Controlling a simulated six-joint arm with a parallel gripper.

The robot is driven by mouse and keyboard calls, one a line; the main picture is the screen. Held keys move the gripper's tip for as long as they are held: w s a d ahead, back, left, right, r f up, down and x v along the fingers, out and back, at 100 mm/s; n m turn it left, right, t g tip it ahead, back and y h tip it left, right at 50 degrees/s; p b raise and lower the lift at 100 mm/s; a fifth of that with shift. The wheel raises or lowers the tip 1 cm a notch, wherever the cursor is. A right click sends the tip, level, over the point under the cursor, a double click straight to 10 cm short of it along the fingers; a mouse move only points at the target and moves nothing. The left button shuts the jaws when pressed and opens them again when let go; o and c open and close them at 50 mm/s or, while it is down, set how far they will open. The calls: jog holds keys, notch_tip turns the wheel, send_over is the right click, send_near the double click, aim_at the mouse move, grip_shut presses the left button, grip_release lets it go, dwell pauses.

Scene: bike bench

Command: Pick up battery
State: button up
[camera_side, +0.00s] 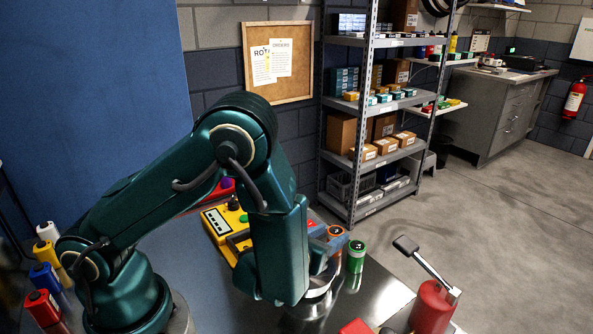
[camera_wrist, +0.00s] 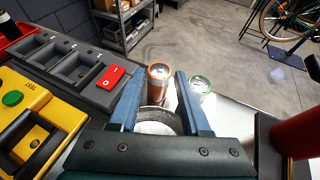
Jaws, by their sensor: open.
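Several battery-like cylinders are in view. An orange-topped cylinder (camera_wrist: 157,88) stands upright in the wrist view, framed between the two blue fingers of my gripper (camera_wrist: 159,77). A green-topped cylinder (camera_wrist: 202,88) stands just right of the right finger. In the side view the orange cylinder (camera_side: 336,236) and the green cylinder (camera_side: 356,257) stand close together on the metal bench, beyond my wrist. My gripper is open, with a gap on either side of the orange cylinder. I cannot tell whether the fingertips reach around it. My arm hides most of the gripper in the side view.
A grey slotted unit with a red switch (camera_wrist: 110,77) and a yellow box with a green button (camera_wrist: 13,98) lie to the left. A red cylinder with a lever (camera_side: 432,305) stands at the right. White, yellow, blue (camera_side: 43,276) and red (camera_side: 42,307) cylinders stand by my base.

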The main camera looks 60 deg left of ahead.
aim_at(337, 229)
jog(key=shift+r+x, duration=0.1)
jog(key=shift+x, duration=1.5)
jog(key=shift+r+x, duration=0.15)
jog(key=shift+x, duration=1.45)
grip_shut()
